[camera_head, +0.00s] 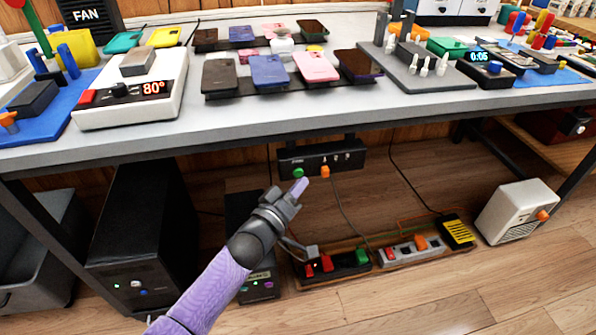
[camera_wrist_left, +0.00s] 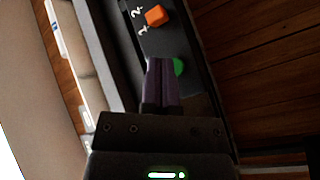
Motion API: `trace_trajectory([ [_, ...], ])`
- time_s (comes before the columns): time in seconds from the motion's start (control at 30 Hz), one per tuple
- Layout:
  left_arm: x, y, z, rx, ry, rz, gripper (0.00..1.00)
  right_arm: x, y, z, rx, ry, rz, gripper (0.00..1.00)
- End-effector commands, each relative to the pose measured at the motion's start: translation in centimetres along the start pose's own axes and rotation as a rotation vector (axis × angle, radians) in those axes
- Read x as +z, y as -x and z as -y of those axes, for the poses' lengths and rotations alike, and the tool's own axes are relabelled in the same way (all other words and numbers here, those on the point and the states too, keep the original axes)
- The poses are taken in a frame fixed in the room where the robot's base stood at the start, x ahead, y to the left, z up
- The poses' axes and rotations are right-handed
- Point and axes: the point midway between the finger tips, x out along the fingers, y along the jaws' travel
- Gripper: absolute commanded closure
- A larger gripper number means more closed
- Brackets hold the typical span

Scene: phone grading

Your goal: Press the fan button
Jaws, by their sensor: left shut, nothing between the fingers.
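A black control panel (camera_head: 322,158) hangs under the table edge, with a green button (camera_head: 298,173) at its left and an orange knob (camera_head: 325,171) beside it. The small lettering by the green button is too small to read. My left gripper (camera_head: 300,185) is shut and empty, its tips just in front of and below the green button. In the left wrist view the shut fingers (camera_wrist_left: 162,66) partly cover the green button (camera_wrist_left: 180,66); the orange knob (camera_wrist_left: 155,16) is clear of them. I cannot tell whether the tips touch the button. A black box labelled FAN (camera_head: 87,15) stands on the table at far left. My right gripper is not in view.
The table (camera_head: 240,117) above holds several phones, a heating plate reading 80° (camera_head: 135,88) and tools. Below are a dark computer tower (camera_head: 140,235), power strips (camera_head: 335,265) with switches and a white heater-like box (camera_head: 517,212). Cables hang behind the panel.

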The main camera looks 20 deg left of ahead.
Motion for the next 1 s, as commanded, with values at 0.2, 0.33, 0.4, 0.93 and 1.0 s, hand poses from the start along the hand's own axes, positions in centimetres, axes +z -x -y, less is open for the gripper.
trace_trajectory([
  [0.2, 0.1, 0.2, -0.2, 0.001, -0.001, -0.001, 1.0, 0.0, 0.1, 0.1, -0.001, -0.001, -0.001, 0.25],
  [0.33, 0.3, 0.6, -0.6, 0.002, 0.001, 0.0, 1.0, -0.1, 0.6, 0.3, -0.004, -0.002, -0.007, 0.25],
  [0.4, 0.7, 1.2, -1.3, 0.002, 0.003, 0.0, 1.0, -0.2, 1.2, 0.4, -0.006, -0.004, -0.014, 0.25],
  [0.93, 3.2, 4.4, -3.2, 0.0, -0.001, -0.001, 1.0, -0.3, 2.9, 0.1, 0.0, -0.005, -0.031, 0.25],
  [1.0, 3.2, 4.4, -3.2, 0.0, -0.001, -0.001, 1.0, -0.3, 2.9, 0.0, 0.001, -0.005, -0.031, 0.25],
])
